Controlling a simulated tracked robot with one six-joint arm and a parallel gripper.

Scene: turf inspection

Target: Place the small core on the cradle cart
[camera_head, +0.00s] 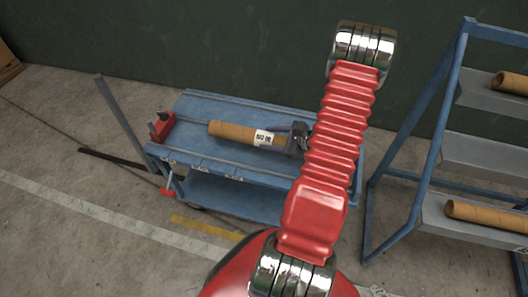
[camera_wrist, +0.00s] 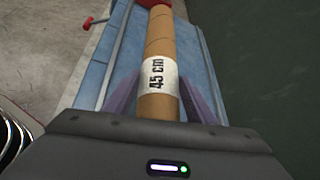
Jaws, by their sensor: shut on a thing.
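The small core (camera_head: 234,131) is a brown cardboard tube with a white label. In the wrist view the core (camera_wrist: 160,42) runs away from my gripper, and its label reads "45 cm". My gripper (camera_head: 291,139) is shut on the core near its right end in the head view; the fingers (camera_wrist: 160,103) lie on both sides of it. The cradle cart (camera_head: 205,106) is a blue cart with a ridged top and a lower shelf. The core lies lengthwise over the cart's top; I cannot tell whether it touches it.
A blue rack (camera_head: 408,150) with grey sloping shelves stands at the right and holds brown tubes (camera_head: 485,213). A red clamp-like part (camera_head: 162,126) sits at the cart's left end. A dark green wall (camera_head: 200,45) stands behind. Concrete floor at the left front is clear.

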